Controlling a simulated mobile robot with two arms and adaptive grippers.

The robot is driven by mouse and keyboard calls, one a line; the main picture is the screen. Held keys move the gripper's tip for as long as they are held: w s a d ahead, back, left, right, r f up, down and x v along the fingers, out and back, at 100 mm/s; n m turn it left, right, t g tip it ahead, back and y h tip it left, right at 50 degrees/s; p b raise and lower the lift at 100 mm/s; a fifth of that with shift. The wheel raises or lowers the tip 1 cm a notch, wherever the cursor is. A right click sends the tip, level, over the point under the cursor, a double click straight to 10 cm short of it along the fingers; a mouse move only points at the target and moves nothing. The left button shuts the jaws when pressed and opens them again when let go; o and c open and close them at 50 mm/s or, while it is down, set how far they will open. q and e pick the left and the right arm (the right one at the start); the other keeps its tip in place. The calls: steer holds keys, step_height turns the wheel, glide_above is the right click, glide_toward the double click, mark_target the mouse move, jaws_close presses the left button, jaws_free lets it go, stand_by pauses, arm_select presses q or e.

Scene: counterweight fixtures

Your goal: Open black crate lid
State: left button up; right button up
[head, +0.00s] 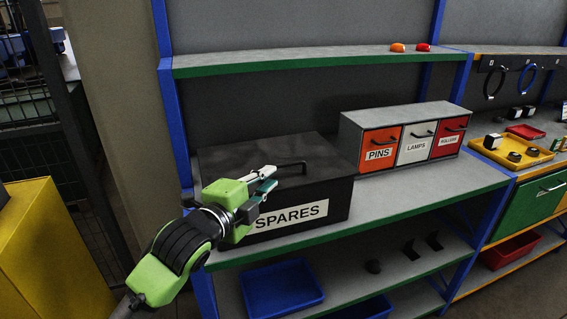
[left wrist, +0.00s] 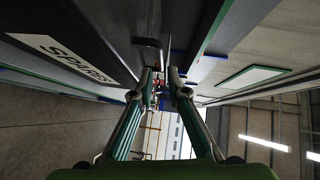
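The black crate (head: 335,200) stands on the left of the grey bench, with a white SPARES label on its front. Its dark lid (head: 240,155) is down and looks flat. A black bar handle (head: 291,165) rises near the lid's front edge. My left gripper (head: 272,178) is at the crate's front upper edge, its fingertips just left of the handle. In the left wrist view the gripper's fingers (left wrist: 160,78) are apart with a narrow gap and nothing clearly held. The crate's label (left wrist: 72,58) shows at upper left there. My right gripper is not in view.
A drawer unit (head: 350,140) marked PINS, LAMPS and ROLLERS stands right of the crate. A green-edged shelf (head: 310,62) runs above. Blue trays (head: 280,290) lie below. A blue post (head: 172,100) stands close on the left. Bare bench (head: 400,195) lies right of the crate.

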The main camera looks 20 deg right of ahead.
mark_target(282, 167)
arm_select(q)
steer(key=p+x, duration=0.1)
steer(key=x, duration=0.7)
steer(key=shift+w+d+f+p, duration=0.1)
steer(key=shift+w+d+p, duration=0.1)
steer(key=shift+w+p, duration=0.1)
jaws_close()
